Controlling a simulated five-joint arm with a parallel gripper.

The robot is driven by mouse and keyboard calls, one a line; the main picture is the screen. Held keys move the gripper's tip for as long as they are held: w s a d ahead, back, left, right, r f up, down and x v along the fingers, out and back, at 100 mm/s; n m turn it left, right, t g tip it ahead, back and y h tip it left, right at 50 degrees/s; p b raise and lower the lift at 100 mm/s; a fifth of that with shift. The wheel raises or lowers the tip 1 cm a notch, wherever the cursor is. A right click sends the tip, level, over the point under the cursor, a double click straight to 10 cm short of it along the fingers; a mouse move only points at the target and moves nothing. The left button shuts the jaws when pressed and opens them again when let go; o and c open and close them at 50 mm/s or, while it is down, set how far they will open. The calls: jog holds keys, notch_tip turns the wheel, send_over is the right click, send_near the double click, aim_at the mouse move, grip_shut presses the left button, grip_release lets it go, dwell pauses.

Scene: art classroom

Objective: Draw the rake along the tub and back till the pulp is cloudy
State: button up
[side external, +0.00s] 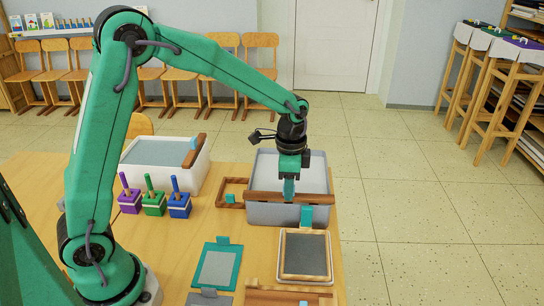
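A grey tub (262,215) stands at the far right part of the table, with pale grey pulp (302,172) inside. A brown wooden bar, which looks like the rake (318,199), lies across the near end of the tub. My gripper (289,190) points down over the near part of the tub, right at the middle of this bar. A narrow teal piece shows at its tip in front of the bar. The fingers are too small to tell apart, so I cannot see whether they are shut on it.
A white tub (204,172) with a brown bar stands at left. Purple (130,200), green (154,203) and blue (179,205) blocks with pegs stand before it. A small wooden frame (222,192), a teal frame (234,270) and a dark screen (305,254) lie nearby.

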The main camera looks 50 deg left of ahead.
jog(key=shift+r, duration=3.9)
jog(key=shift+w+a, duration=0.25)
jog(key=shift+f, duration=4)
grip_shut()
